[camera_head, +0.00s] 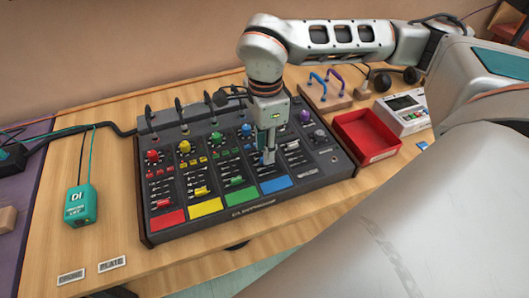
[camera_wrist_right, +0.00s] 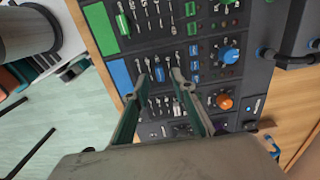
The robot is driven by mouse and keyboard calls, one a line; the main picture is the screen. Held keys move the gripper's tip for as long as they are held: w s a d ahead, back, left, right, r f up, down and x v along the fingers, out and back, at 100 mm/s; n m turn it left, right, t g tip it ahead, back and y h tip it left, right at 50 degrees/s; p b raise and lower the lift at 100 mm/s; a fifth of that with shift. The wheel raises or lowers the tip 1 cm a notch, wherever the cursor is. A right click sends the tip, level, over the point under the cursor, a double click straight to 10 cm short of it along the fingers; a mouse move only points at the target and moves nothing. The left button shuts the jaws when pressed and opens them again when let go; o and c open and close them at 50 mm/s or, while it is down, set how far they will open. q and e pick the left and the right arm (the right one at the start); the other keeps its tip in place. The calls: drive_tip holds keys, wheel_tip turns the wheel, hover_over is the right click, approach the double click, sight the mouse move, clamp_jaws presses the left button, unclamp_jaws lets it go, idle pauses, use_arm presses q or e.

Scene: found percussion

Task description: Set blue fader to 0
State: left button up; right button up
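The mixing console (camera_head: 330,172) lies on the wooden table, with coloured channel strips. Its blue strip has a blue pad (camera_head: 276,185) at the front edge; the pad also shows in the right wrist view (camera_wrist_right: 120,77). The blue fader cap (camera_wrist_right: 159,73) shows between my right fingertips in the right wrist view. My right gripper (camera_head: 267,158) points down over the blue strip. In the right wrist view my right gripper (camera_wrist_right: 161,77) is open, with a gap between its fingers. Whether a finger touches the cap, I cannot tell. My left gripper is out of view.
A red tray (camera_head: 378,156), a white device (camera_head: 402,104) and a wooden block with coloured handles (camera_head: 325,90) stand right of the console. A teal DI box (camera_head: 82,206) and labels (camera_head: 112,264) lie left. A blue knob (camera_wrist_right: 229,55) and other faders are close to the gripper.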

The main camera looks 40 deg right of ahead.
drive_tip(key=shift+f, duration=1.05)
clamp_jaws()
